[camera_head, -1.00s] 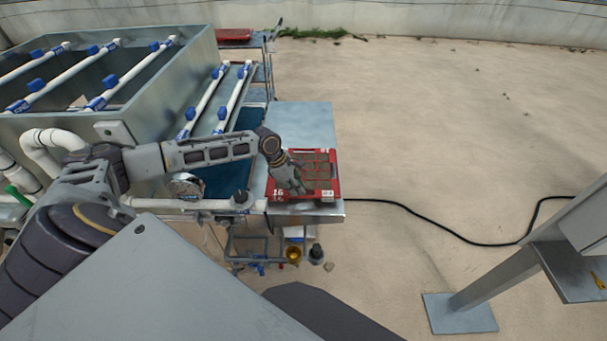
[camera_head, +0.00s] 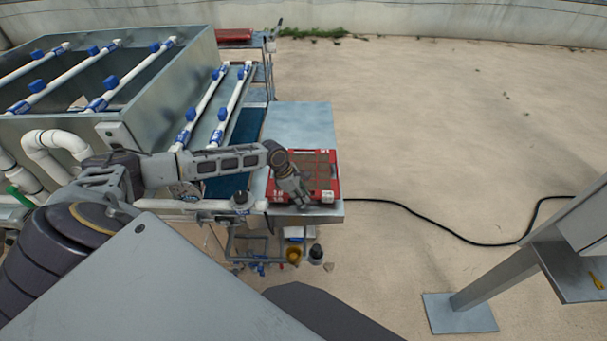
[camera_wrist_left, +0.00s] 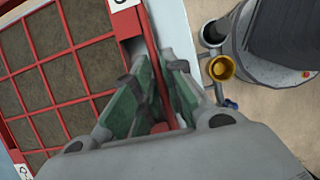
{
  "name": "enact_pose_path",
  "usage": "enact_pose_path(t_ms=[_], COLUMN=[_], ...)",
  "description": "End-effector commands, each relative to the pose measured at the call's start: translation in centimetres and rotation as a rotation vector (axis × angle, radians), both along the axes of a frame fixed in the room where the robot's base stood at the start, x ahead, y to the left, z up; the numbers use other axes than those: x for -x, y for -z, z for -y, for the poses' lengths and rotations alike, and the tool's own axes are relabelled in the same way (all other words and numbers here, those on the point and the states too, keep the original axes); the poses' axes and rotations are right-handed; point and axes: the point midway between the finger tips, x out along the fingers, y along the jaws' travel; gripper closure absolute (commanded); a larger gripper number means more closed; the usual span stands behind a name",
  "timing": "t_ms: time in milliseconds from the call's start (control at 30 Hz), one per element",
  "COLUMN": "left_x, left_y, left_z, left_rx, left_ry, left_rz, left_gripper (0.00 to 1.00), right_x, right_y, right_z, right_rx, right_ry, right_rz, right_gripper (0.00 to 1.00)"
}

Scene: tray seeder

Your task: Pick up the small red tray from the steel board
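The small red tray (camera_head: 335,176), with a grid of soil-filled cells, lies flat on the steel board (camera_head: 300,122) near its front end. My left gripper (camera_head: 300,203) is at the tray's front edge in the head view. In the left wrist view, the tray's red grid (camera_wrist_left: 72,48) fills the upper left. There, my left gripper (camera_wrist_left: 158,66) has its two green-padded fingers apart, one on each side of a red strip of the tray's rim. Gaps show beside the strip. My right gripper is in neither view.
A steel tank with white pipes and blue valves (camera_head: 150,110) stands left of the board. A lower rack with small containers (camera_head: 293,254) is under the board's front. A black cable (camera_head: 430,225) crosses the open floor to the right. A steel stand (camera_head: 500,280) is at the right.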

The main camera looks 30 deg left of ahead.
Motion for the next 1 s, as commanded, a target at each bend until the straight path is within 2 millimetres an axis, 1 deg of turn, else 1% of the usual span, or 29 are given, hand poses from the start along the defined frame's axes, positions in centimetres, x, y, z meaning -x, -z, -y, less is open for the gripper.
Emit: enact_pose_path(t_ms=[100,200,667,767,1000], left_x=[-0.19,-0.27,-0.24,-0.24,-0.24], left_y=[0.90,1.25,1.32,1.32,1.32], left_z=[0.35,0.43,0.46,0.46,0.46], left_rx=[0.000,0.000,0.000,0.000,0.000], left_ry=[0.000,0.000,0.000,0.000,0.000], left_rz=[0.000,0.001,0.001,0.000,0.000], left_gripper=[0.88,0.88,0.88,0.99,1.00], right_x=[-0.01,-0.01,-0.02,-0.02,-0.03], right_y=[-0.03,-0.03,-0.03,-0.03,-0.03], right_z=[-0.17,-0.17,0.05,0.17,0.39], right_rx=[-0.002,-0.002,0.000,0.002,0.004], right_ry=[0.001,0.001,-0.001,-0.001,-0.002], right_rz=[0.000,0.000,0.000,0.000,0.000], right_gripper=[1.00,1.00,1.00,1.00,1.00])
